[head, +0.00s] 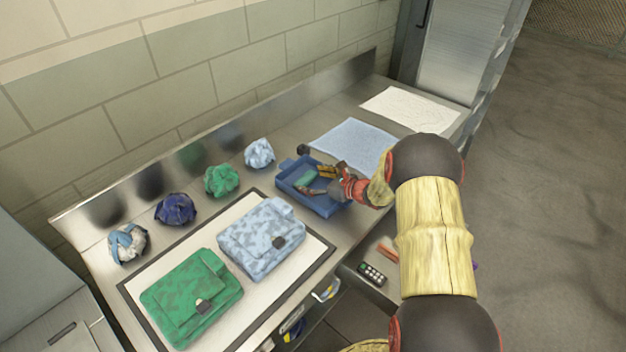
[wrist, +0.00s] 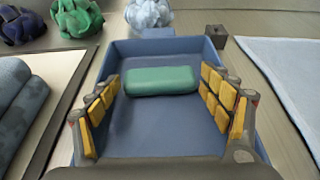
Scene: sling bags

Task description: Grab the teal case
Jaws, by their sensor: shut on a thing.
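The teal case (head: 306,180) is a small rounded green-teal block in the blue tray (head: 290,189) on the steel counter. In the wrist view the case (wrist: 160,81) lies crosswise between the yellow-padded fingers of my gripper (wrist: 160,84), with a pad at each end. My gripper (head: 316,181) is shut on it, inside the outline of the tray. I cannot tell whether the case touches the tray floor. The tray walls (wrist: 250,90) surround the case and fingers in the wrist view.
A green bag (head: 185,300) and a light blue bag (head: 255,245) lie on a framed white mat left of the tray. Several crumpled bundles (head: 221,180) line the back. A small dark block (wrist: 216,36) stands by the tray's far corner. A blue cloth (head: 355,142) lies right.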

